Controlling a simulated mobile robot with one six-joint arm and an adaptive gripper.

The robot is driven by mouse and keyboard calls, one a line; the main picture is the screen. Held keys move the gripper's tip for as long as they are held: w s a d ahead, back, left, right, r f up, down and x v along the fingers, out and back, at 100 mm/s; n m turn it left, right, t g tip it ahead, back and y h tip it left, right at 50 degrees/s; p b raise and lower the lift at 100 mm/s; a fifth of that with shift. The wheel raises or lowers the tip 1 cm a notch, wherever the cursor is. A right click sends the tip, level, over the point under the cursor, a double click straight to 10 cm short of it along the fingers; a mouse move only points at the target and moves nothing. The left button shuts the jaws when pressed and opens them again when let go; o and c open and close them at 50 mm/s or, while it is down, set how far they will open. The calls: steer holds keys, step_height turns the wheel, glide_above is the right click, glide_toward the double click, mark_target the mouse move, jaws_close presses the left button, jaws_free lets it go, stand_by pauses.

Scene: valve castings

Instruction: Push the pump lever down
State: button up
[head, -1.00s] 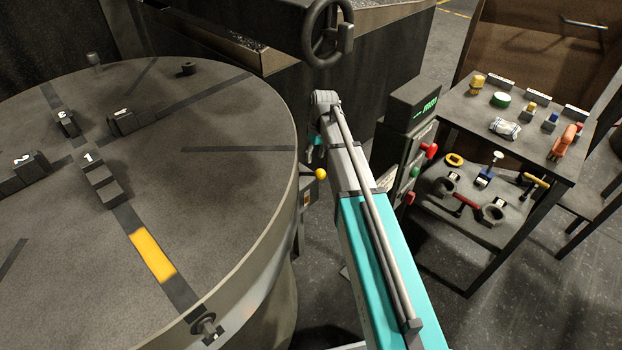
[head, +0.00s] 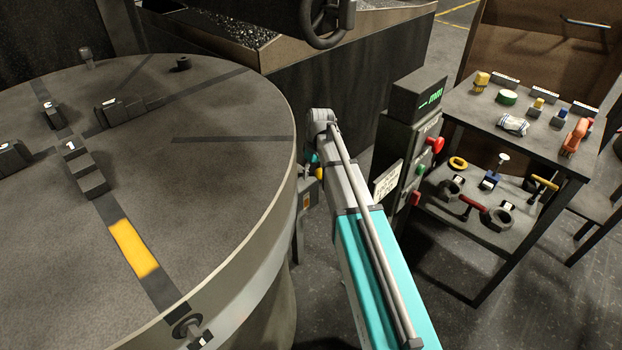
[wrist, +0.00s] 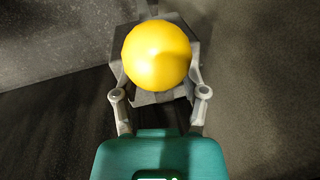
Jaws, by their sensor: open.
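The pump lever's yellow ball knob (head: 319,173) shows in the head view beside the big round table's right edge, partly hidden by my arm. In the wrist view the yellow knob (wrist: 157,55) is large, in front of a grey block. My gripper (wrist: 159,82) is open, with one finger on each side below the knob in the picture. I cannot tell whether it touches the knob. In the head view my gripper (head: 312,160) is mostly hidden behind my arm, close to the knob. The lever's rod is hidden.
The round table (head: 230,190) with grey blocks fills the left. A control cabinet (head: 410,140) with red and green buttons stands right of my arm. A shelf table (head: 530,120) with parts stands farther right. A handwheel (head: 326,22) is at the back.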

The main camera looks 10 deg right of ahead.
steer(key=shift+f, duration=0.3)
jaws_close()
stand_by(0.3)
